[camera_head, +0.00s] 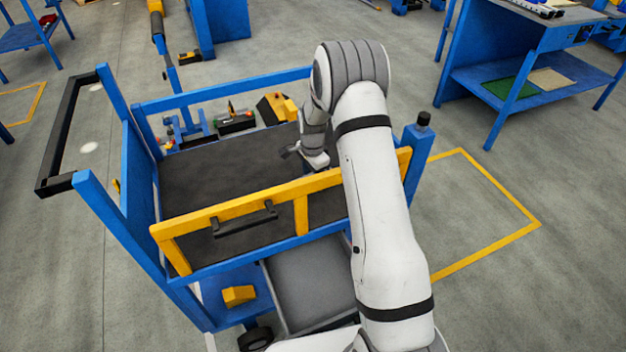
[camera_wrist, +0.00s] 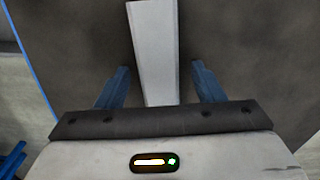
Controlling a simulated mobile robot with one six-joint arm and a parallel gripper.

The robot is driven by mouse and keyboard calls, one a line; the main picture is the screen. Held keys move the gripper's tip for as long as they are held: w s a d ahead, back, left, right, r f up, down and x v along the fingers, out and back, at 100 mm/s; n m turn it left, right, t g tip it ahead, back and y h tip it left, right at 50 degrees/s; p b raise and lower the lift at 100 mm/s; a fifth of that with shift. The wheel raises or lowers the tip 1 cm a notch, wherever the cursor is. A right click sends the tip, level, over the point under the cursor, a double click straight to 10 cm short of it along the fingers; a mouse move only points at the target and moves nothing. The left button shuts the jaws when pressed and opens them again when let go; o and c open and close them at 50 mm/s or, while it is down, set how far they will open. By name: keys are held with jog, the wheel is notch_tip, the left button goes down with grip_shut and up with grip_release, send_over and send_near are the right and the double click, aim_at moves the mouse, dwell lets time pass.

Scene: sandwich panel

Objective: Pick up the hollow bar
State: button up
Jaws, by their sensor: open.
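A pale grey bar (camera_wrist: 154,40), which I take as the hollow bar, shows in the wrist view on a dark surface. It runs from the top edge down between the blue fingers of my gripper (camera_wrist: 160,68). The fingers are open, one on each side of the bar, with a visible gap on both sides. I cannot tell how far above the bar they are. In the head view my gripper (camera_head: 303,154) is over the dark top of a blue cart (camera_head: 220,95). The bar cannot be made out there; my arm hides part of the cart top.
A yellow rail (camera_head: 240,205) with a dark handle runs along the cart's near side. Tools and a yellow-black item (camera_head: 277,107) lie by its far side. A blue workbench (camera_head: 500,60) stands at upper right. Open floor lies at right within yellow lines.

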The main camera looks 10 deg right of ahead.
jog(key=shift+r, duration=0.1)
jog(key=shift+c, duration=0.3)
jog(key=c, duration=1.2)
jog(key=shift+o, duration=0.2)
